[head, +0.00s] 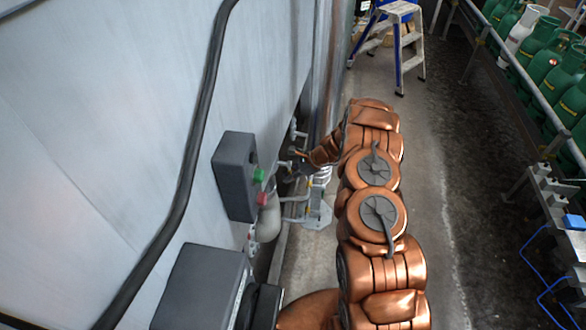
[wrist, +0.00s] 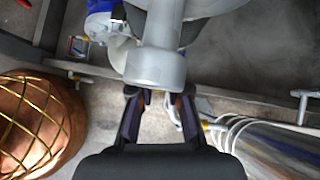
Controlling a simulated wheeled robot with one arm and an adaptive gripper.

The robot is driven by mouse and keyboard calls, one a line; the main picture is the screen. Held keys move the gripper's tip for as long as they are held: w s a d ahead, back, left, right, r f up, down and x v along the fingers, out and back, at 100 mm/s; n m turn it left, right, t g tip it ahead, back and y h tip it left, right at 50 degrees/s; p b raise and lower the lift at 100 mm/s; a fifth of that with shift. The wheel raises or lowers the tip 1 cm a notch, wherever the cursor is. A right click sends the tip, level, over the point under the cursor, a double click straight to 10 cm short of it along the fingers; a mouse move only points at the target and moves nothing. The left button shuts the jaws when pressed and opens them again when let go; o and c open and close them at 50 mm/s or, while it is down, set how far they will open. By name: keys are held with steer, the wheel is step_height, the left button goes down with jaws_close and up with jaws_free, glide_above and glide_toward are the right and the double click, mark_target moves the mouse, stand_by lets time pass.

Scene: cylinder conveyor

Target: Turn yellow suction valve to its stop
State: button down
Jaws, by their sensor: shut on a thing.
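In the head view my gripper (head: 294,163) is at the end of my copper arm, among the pipe fittings low on the grey wall. In the wrist view its two dark fingers (wrist: 160,98) reach under the end of a grey vertical pipe (wrist: 157,66). They are shut on a small part that I take to be the yellow suction valve (wrist: 178,101). Only a small orange-yellow bit of it shows by the right fingertip. The pipe end hides the rest, so the handle's angle cannot be told.
A dark grey control box (head: 234,176) with green and red buttons stands out from the wall near my arm. A silver cylinder (wrist: 275,150) and a rounded copper thing with yellow mesh (wrist: 38,125) flank my gripper. A stepladder (head: 396,35) stands farther off.

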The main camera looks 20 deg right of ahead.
steer(key=shift+s+a+f+g+y, duration=0.1)
steer(key=shift+s+a+g+y, duration=0.05)
steer(key=shift+s+g+y, duration=0.2)
stand_by(0.4)
steer(key=c, duration=1.1)
jaws_free()
steer(key=v, duration=1.2)
steer(key=shift+a, duration=0.1)
steer(key=shift+a, duration=0.1)
